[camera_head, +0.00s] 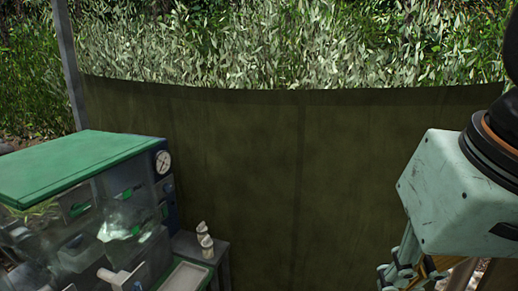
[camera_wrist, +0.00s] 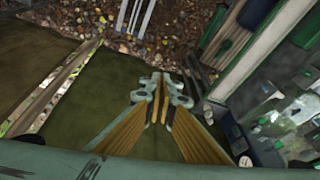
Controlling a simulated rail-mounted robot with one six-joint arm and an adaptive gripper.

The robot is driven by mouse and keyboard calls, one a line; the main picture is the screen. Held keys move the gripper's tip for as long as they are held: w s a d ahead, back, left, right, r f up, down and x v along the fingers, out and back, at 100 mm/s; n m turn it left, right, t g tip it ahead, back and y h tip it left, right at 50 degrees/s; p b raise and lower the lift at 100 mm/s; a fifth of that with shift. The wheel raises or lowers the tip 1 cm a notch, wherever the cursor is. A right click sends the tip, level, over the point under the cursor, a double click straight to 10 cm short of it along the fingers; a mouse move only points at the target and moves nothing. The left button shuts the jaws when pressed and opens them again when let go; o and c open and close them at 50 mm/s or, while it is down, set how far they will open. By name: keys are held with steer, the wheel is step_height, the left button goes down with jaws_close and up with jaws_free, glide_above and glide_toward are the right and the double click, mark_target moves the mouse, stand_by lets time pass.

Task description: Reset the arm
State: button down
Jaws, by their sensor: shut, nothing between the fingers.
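My gripper (camera_wrist: 160,88) shows in the wrist view with its pale, jointed fingers drawn together at the middle and nothing between them. Its ochre inner links run down toward the bottom of that view. In the head view, the pale green gripper body fills the right side, and the fingers (camera_head: 405,272) point down near the bottom edge, partly cut off. The gripper hangs clear in front of the dark green screen, well to the right of the green-topped machine (camera_head: 75,165), touching nothing that I can see.
The dark green screen (camera_head: 240,160) spans the back, with leafy plants (camera_head: 290,45) behind it. A small stand (camera_head: 220,247) holds pale pieces (camera_head: 204,238) beside the machine. In the wrist view, gravel (camera_wrist: 95,25) lies at the top and clear machine parts (camera_wrist: 285,115) at the right.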

steer(key=shift+n+h, duration=0.3)
steer(key=shift+n, duration=0.1)
steer(key=shift+s+d+f, duration=0.3)
steer(key=shift+s+d, duration=0.3)
steer(key=shift+s, duration=0.25)
steer(key=shift+s+d+f, duration=0.3)
steer(key=shift+s+d, duration=0.25)
steer(key=shift+s, duration=0.3)
steer(key=c, duration=3.4)
jaws_free()
